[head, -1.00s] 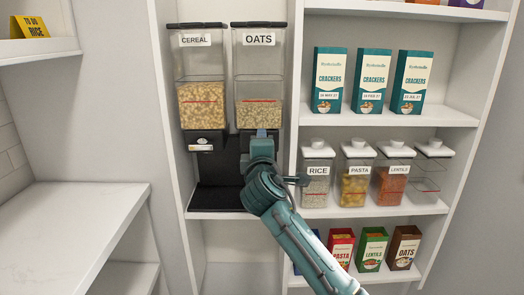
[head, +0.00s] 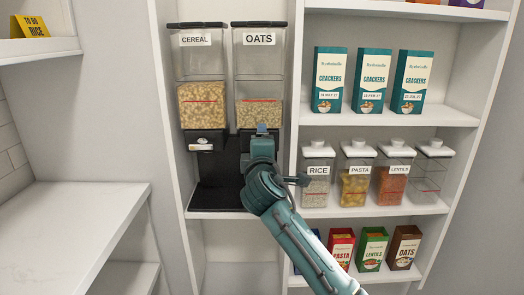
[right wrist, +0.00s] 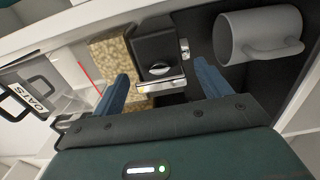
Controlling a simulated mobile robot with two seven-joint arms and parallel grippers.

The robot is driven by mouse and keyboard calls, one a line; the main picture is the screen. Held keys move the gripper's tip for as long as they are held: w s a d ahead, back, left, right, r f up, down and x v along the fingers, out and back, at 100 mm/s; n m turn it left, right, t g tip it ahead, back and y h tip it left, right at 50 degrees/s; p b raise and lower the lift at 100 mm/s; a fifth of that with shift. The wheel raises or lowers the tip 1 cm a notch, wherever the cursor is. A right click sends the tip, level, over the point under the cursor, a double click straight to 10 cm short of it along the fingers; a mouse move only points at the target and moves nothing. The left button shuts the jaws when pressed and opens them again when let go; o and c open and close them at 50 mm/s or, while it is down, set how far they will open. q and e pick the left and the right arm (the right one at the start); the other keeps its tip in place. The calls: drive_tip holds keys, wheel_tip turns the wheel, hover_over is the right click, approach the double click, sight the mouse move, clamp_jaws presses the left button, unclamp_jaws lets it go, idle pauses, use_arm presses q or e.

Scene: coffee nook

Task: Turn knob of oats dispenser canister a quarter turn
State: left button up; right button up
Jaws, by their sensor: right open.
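The oats dispenser canister (head: 259,75) is clear, with a black lid, an OATS label and pale flakes in its lower part. Its black base (right wrist: 152,45) and silver-faced knob (right wrist: 160,69) show in the right wrist view; in the head view my arm covers the knob. My right gripper (head: 262,131) is in front of the oats base. In the right wrist view its blue fingers (right wrist: 161,72) are open, one on each side of the knob, with visible gaps. I cannot tell how deep the fingertips reach. My left gripper is not in view.
The cereal dispenser (head: 202,75) stands close on the left, with its own knob (head: 202,141). A grey mug (right wrist: 250,38) is near the right finger in the right wrist view. The rice jar (head: 317,175) stands to the right, close to my wrist.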

use_arm(q)
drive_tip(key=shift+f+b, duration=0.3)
drive_tip(key=shift+b, duration=0.35)
use_arm(e)
drive_tip(key=s, duration=1.3)
drive_tip(key=shift+s, duration=0.1)
